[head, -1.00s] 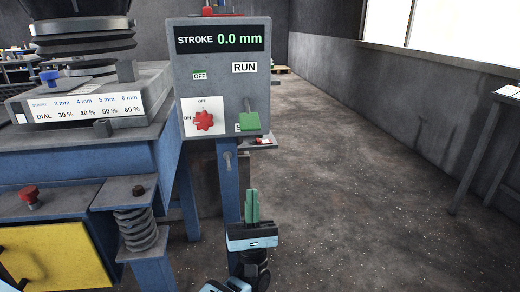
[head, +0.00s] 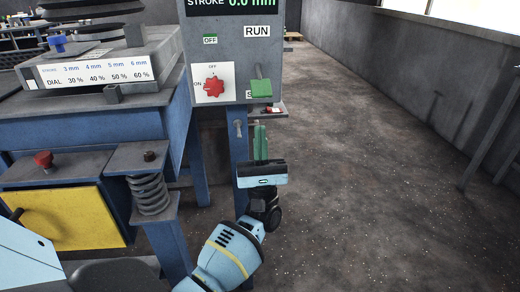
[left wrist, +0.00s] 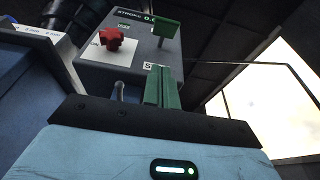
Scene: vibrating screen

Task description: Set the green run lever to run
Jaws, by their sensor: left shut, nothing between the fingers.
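The green run lever (head: 261,88) hangs at the lower right of the grey control box (head: 232,60), its grey shaft above a green handle. Its handle is down, at the box's lower edge, below the RUN label (head: 257,31). It also shows in the left wrist view (left wrist: 166,28), above the fingers. My left gripper (head: 260,142) is below the lever with its green fingers pointing up, together and empty. The fingers also show in the left wrist view (left wrist: 162,88). A gap separates them from the lever. My right gripper is not in view.
A red dial knob (head: 214,86) sits left of the lever on the same box. A small metal pin (head: 238,128) sticks out of the blue post below. The yellow panel (head: 70,215) and coil spring (head: 149,183) are at left. Floor at right is open.

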